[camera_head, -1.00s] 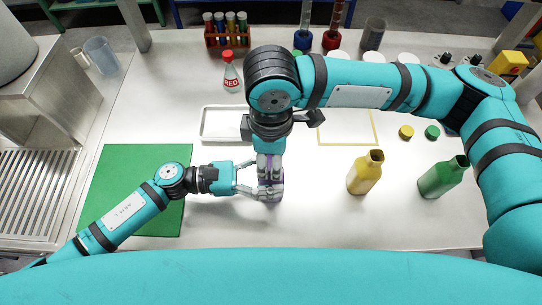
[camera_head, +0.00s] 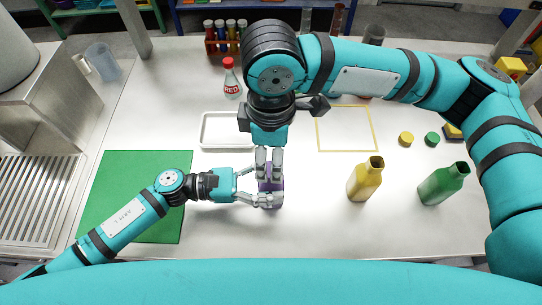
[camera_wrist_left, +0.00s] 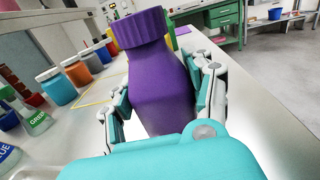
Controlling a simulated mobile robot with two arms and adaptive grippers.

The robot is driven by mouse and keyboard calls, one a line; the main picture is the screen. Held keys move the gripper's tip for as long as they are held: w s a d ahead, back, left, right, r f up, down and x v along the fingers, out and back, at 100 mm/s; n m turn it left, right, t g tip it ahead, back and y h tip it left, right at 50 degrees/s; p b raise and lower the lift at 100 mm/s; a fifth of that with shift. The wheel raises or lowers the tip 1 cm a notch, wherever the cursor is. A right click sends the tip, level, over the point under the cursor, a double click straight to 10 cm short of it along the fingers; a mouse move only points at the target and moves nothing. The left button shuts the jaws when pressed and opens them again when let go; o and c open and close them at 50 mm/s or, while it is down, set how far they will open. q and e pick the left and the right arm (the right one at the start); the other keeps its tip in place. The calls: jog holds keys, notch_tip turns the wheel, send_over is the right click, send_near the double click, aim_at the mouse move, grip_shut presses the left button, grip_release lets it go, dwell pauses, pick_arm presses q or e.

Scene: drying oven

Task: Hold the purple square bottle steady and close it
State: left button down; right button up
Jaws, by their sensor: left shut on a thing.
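The purple square bottle (camera_wrist_left: 162,88) fills the middle of the left wrist view, upright or nearly so. A ribbed purple cap (camera_wrist_left: 138,28) sits on its top. My left gripper (camera_head: 262,199) has a finger on each side of the bottle's body and is shut on it. In the head view the bottle (camera_head: 270,186) stands on the table and is partly hidden by both grippers. My right gripper (camera_head: 269,163) points down above the bottle with its two fingers parted. None of its fingers show around the cap in the left wrist view.
A yellow bottle (camera_head: 364,183) and a green bottle (camera_head: 441,186) stand uncapped to the right. Their yellow cap (camera_head: 406,139) and green cap (camera_head: 431,139) lie behind. A white tray (camera_head: 205,130), a red-capped bottle (camera_head: 230,82) and a green mat (camera_head: 120,182) are nearby.

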jog(key=shift+c, duration=0.2)
jog(key=shift+w+r+n, duration=0.1)
jog(key=shift+r+n, duration=0.3)
jog(key=shift+n, duration=0.2)
notch_tip(320, 180, up, 3)
jog(key=n, duration=0.4)
jog(key=shift+f, duration=0.15)
jog(key=shift+f, duration=4.05)
